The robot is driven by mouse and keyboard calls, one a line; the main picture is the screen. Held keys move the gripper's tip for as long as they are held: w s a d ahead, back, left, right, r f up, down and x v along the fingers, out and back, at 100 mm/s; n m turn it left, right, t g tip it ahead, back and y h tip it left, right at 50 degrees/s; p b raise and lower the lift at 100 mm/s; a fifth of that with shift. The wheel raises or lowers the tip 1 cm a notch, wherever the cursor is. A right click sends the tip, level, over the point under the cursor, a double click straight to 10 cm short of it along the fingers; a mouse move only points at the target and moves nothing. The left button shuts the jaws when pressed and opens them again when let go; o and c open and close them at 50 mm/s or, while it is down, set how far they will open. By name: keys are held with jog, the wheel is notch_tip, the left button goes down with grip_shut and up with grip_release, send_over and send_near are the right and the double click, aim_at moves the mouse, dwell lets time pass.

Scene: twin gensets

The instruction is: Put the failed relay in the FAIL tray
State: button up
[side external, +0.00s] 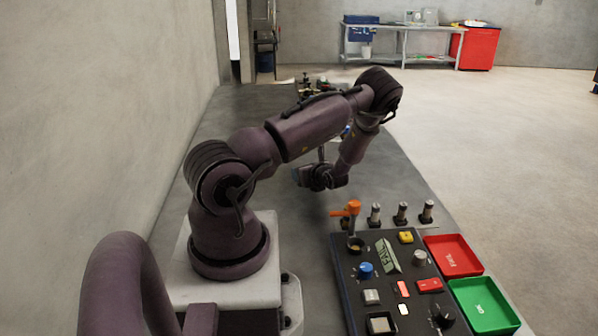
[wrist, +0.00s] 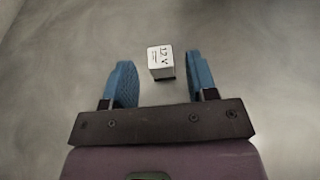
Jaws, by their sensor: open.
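In the wrist view, a small white block marked "12 V" (wrist: 160,61), apparently a relay, sits on the grey surface with a dark base. My gripper (wrist: 161,75) is open, with one blue finger on each side of the block and a gap to both. I cannot tell its height over the block. The red FAIL tray (side external: 455,256) lies right of the panel and looks empty.
A dark control panel (side external: 350,290) with knobs, buttons and a green label plate (side external: 386,255) stands at the front. A green OK tray (side external: 483,306) is beside it. An orange-handled part (side external: 347,210) and three upright cylinders (side external: 401,213) stand behind the panel.

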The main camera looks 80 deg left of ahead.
jog(key=v, duration=0.6)
jog(key=shift+w+d+r, duration=0.15)
jog(key=shift+w+d, duration=0.05)
jog(key=shift+d, duration=0.05)
jog(key=w+d+r+n+t+h, duration=0.1)
jog(key=w+d+r+n+h, duration=0.2)
jog(key=d+r+n, duration=0.35)
jog(key=w+d+r+n+t+h, duration=0.2)
jog(key=w+d+r+n, duration=0.2)
jog(key=d+r, duration=0.55)
jog(key=s+d+r+n+t+h, duration=0.1)
jog(key=s+d+r+t+h, duration=0.2)
jog(key=d+r, duration=0.3)
jog(key=s+d+r+n+t+h, duration=0.2)
jog(key=d+r+t+h, duration=0.2)
jog(key=d, duration=1.1)
jog(key=v, duration=0.3)
jog(key=shift+w+r, duration=0.25)
jog(key=shift+o, duration=0.6)
jog(key=shift+s+d+r+t+h, duration=0.15)
jog(key=shift+s+d+t+h, duration=0.05)
jog(key=shift+d+t+h, duration=0.15)
